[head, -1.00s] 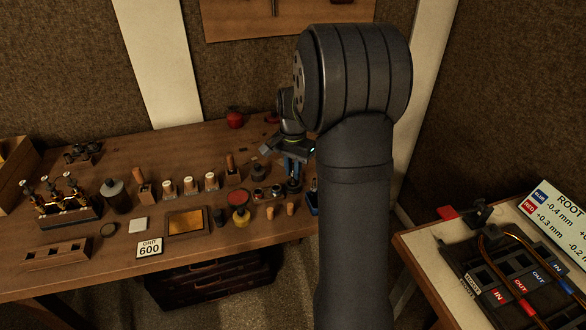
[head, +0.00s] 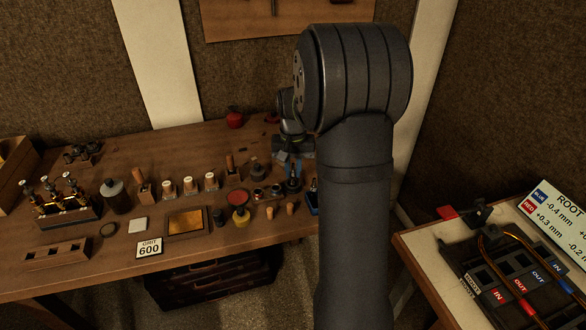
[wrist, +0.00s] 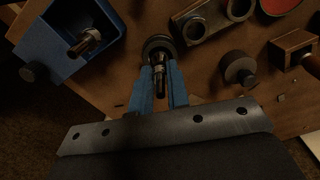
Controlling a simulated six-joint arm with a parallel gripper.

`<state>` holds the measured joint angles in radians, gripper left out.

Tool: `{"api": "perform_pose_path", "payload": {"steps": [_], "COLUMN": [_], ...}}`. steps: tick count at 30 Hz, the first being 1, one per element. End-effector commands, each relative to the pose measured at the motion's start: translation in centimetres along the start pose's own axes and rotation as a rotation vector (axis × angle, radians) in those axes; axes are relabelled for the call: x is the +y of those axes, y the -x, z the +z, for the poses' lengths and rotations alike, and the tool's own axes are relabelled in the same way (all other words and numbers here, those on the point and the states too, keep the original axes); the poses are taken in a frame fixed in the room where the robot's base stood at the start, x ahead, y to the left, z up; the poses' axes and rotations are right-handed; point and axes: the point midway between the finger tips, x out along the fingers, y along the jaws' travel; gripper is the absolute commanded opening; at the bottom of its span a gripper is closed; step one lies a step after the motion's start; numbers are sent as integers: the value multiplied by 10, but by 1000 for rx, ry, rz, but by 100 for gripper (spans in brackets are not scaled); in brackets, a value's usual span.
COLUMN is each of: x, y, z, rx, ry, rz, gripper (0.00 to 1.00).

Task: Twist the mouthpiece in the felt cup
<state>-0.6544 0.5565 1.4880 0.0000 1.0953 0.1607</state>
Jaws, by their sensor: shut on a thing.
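The mouthpiece (wrist: 160,76) shows in the wrist view as a slim dark metal shank between the two blue fingers of my gripper (wrist: 162,84). The fingers are shut on it. Its far end meets a dark round cup (wrist: 158,43), which looks like the felt cup; how deep the mouthpiece sits in it is hidden. In the head view my gripper (head: 291,170) is over the dark cup (head: 292,186) near the right end of the bench, partly hidden by my arm.
A blue open box (wrist: 52,48) with a metal piece in it stands close by at left in the wrist view. A two-hole holder (wrist: 207,22) and a dark knob (wrist: 238,68) are on the other side. Several bottles and a gold plate (head: 187,222) stand further left on the bench.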

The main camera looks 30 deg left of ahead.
Motion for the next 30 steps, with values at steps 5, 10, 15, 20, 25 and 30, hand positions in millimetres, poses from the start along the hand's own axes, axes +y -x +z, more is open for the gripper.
{"api": "perform_pose_path", "payload": {"steps": [5,10,15,20,25,30], "x": [0,0,0,0,0,0], "y": [0,2,11,20,31,41], "z": [0,0,0,0,0,0], "rx": [0,1,1,0,2,2], "ry": [9,8,7,7,7,6], "rz": [0,0,0,0,0,0], "gripper": [0,0,0,0,0,0]}}
